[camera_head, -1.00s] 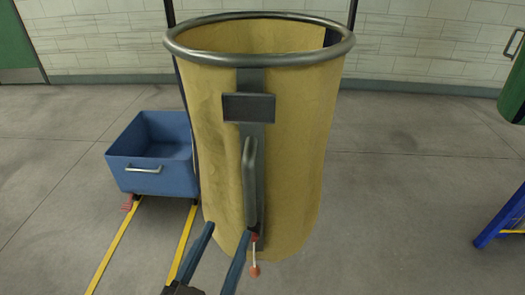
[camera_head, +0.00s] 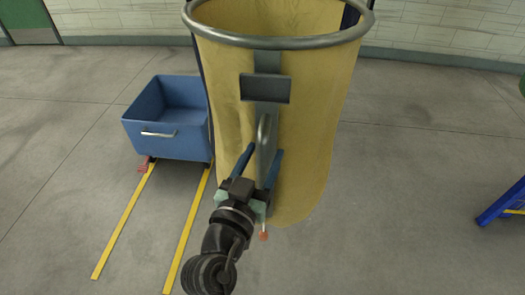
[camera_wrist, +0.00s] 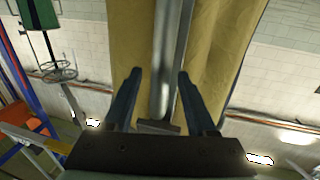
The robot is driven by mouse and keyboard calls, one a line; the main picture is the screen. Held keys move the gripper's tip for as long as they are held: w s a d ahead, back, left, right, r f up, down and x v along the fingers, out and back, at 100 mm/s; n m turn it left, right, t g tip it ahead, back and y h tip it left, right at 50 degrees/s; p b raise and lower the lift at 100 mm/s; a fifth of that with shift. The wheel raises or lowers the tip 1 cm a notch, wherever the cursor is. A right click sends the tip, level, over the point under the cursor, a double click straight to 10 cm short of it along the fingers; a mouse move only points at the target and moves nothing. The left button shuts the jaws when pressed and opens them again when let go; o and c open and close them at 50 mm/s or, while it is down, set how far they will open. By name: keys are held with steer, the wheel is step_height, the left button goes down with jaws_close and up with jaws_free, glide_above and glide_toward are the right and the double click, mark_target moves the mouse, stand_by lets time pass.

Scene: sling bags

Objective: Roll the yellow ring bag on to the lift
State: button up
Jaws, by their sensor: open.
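The yellow ring bag (camera_head: 310,120) hangs upright from a grey metal ring in the middle of the head view. A grey upright handle (camera_head: 267,139) runs down its near face below a dark plate. My gripper (camera_head: 262,158) is open at the handle's lower part, its two blue fingers pointing at the bag on either side of the handle. In the wrist view the bag (camera_wrist: 215,45) fills the upper middle, and the grey bar lies between the open fingers (camera_wrist: 158,90). I cannot tell whether the fingers touch the handle. I cannot identify the lift for sure.
A blue bin cart (camera_head: 170,140) stands left of the bag, behind two yellow floor lines (camera_head: 125,220). A blue frame (camera_head: 500,203) is at the far right. A small red-tipped lever (camera_head: 264,236) hangs below the handle.

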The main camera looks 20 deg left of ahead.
steer(key=shift+w, duration=0.15)
steer(key=shift+c, duration=0.2)
jaws_close()
stand_by(1.2)
